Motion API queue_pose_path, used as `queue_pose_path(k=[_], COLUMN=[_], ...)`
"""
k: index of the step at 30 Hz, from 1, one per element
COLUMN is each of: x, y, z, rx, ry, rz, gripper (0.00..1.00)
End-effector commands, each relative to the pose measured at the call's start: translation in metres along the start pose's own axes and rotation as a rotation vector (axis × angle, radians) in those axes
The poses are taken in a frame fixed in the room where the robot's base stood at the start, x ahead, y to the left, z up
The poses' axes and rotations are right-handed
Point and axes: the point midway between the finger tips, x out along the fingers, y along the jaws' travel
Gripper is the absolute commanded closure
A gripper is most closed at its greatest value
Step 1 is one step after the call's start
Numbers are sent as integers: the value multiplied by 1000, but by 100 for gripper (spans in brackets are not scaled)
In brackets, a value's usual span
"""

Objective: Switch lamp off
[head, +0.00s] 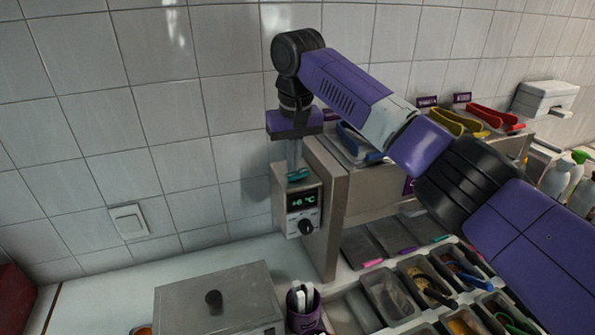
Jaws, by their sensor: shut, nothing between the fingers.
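No lamp itself can be made out. A white wall switch (129,221) is on the tiles at the left. My gripper (295,167) points down just above the control box, with its fingers together and empty. A small teal piece (299,176) shows at the fingertips; I cannot tell whether it is part of the box or whether the fingers touch it.
Topping bins (388,292) are at the lower right. Red tongs (494,117) lie on the stand.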

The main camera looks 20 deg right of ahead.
Motion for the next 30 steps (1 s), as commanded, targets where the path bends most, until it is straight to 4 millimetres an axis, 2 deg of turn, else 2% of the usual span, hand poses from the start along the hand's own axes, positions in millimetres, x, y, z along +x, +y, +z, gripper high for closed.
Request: queue_pose_path(k=[22,30], x=[-55,-62], y=[-1,0], z=[-8,-9], rx=[-1,0], ry=[1,-1], rz=[0,0], gripper=[100,100])
